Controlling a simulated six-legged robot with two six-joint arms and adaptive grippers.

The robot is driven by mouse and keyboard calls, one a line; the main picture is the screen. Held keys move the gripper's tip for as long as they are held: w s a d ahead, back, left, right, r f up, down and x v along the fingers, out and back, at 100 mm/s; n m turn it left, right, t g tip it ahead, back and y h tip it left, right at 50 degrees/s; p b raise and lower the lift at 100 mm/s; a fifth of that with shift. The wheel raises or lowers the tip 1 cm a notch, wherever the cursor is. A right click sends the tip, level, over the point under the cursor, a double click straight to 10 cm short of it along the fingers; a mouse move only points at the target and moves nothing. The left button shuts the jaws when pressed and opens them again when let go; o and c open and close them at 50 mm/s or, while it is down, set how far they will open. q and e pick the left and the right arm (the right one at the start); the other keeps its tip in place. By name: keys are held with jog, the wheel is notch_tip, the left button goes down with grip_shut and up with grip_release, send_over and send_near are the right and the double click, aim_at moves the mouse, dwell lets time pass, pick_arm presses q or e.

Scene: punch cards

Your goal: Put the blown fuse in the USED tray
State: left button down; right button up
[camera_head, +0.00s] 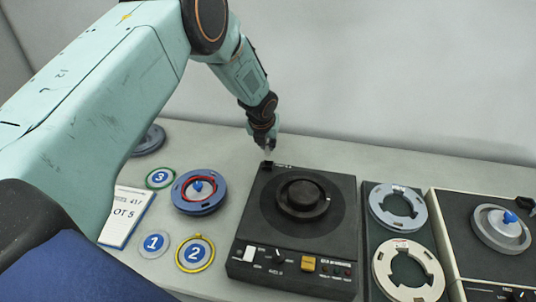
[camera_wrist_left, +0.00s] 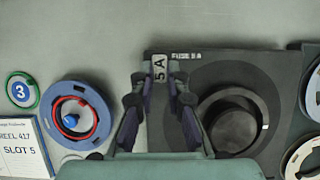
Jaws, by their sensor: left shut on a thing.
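My left gripper (camera_head: 268,150) is over the back left corner of the black tape deck (camera_head: 250,215). In the left wrist view its fingers (camera_wrist_left: 158,82) are shut on a small grey piece marked "5 A" (camera_wrist_left: 158,69), beside the deck's "FUSE 5 A" lettering. I cannot tell whether this piece is the blown fuse or its holder, or whether it is clear of the deck. A small black block (camera_head: 266,164) shows at that corner below the fingertips. No tray marked USED shows in either view. My right gripper is not in view.
Left of the deck lie a blue reel (camera_head: 200,208) with a red ring, numbered discs 1 (camera_head: 153,243), 2 (camera_head: 195,252) and 3 (camera_head: 160,178), and a "SLOT 5" card (camera_head: 125,215). Right are two open reels (camera_head: 398,207) and a second deck (camera_head: 458,235). A wall stands behind.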

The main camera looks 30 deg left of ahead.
aim_at(267, 145)
pick_arm(q)
jog(key=shift+r, duration=0.15)
notch_tip(267, 145, up, 7)
jog(key=p, duration=0.6)
jog(key=shift+p, duration=0.4)
jog(key=shift+s, duration=0.1)
dwell(0.3)
